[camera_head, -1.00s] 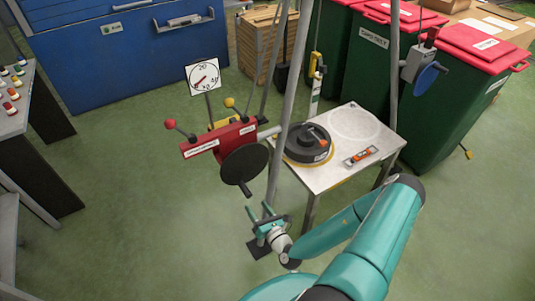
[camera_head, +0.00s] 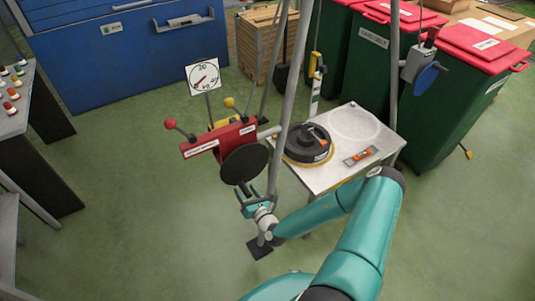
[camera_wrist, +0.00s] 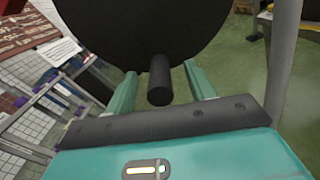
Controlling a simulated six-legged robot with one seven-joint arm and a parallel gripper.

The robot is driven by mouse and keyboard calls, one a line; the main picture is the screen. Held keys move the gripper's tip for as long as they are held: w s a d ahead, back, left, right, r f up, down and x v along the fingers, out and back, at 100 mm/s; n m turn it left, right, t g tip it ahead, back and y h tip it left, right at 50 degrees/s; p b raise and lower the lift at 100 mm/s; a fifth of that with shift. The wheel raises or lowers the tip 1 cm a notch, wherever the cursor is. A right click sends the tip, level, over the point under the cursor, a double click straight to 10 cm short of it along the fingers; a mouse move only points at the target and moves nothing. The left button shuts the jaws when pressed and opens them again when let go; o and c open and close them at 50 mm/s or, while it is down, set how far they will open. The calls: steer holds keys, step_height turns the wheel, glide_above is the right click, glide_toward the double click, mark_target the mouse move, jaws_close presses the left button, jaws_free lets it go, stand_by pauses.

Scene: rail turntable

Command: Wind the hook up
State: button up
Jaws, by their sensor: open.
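My gripper (camera_head: 255,202) is open just below the black crank disc (camera_head: 245,163) on the front of a red box (camera_head: 218,141). In the wrist view, the disc's black handle (camera_wrist: 160,78) stands between my two teal fingers. There are gaps on both sides, so I am not closed on it. A yellow piece (camera_head: 315,64), perhaps the hook, hangs above the far edge of the table; its shape is too small to be sure.
Grey poles (camera_head: 289,95) stand close to my gripper. A white table (camera_head: 325,178) with a black turntable (camera_head: 308,144) is to the right. A dial (camera_head: 204,76) stands behind the red box. Green floor is clear at lower left.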

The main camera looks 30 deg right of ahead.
steer(key=shift+c, duration=0.4)
jaws_close()
steer(key=shift+a+r+m, duration=0.35)
steer(key=shift+a+m, duration=0.25)
steer(key=shift+m, duration=0.2)
steer(key=shift+a+r+m, duration=0.3)
steer(key=shift+a+m, duration=0.25)
steer(key=shift+m, duration=0.25)
steer(key=shift+a+r, duration=0.15)
steer(key=shift+a+r+m, duration=0.3)
steer(key=shift+a+m, duration=0.05)
steer(key=shift+m, duration=0.35)
steer(key=shift+a+r+m, duration=0.55)
steer(key=shift+r+m, duration=0.2)
steer(key=shift+m, duration=0.55)
